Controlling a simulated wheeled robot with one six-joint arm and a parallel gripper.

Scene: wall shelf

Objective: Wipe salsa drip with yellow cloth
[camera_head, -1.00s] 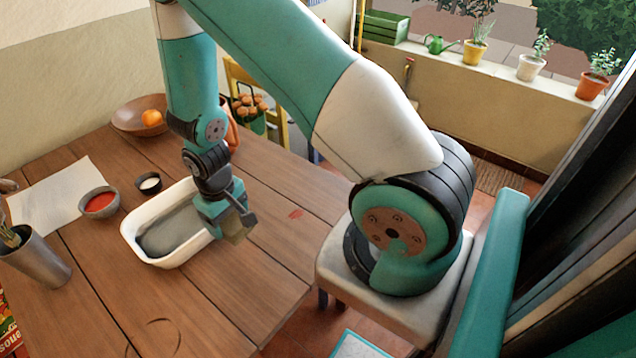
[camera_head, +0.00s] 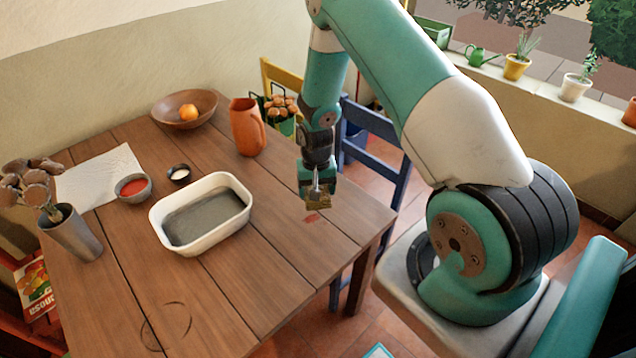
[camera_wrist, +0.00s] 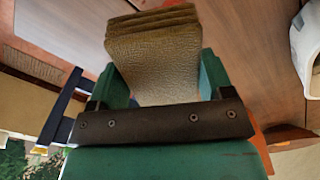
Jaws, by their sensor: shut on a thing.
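My gripper (camera_head: 318,190) is shut on the yellow cloth (camera_head: 318,202), a folded, brownish-yellow pad. In the wrist view the folded cloth (camera_wrist: 155,50) sticks out between the fingers, its layers stacked at the far end. The salsa drip (camera_head: 311,218) is a small red smear on the wooden table (camera_head: 262,265), near its right edge. In the head view the cloth is just above and beside the smear. I cannot tell whether it touches the table. The wrist view does not clearly show the smear.
A white basin (camera_head: 203,245) with grey contents stands left of my gripper. An orange jug (camera_head: 246,128), a salsa bowl (camera_head: 133,188), a small dark bowl (camera_head: 179,174) and a fruit bowl (camera_head: 207,104) stand farther back. A blue chair (camera_head: 375,145) is at the table's right edge. The front table is mostly clear.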

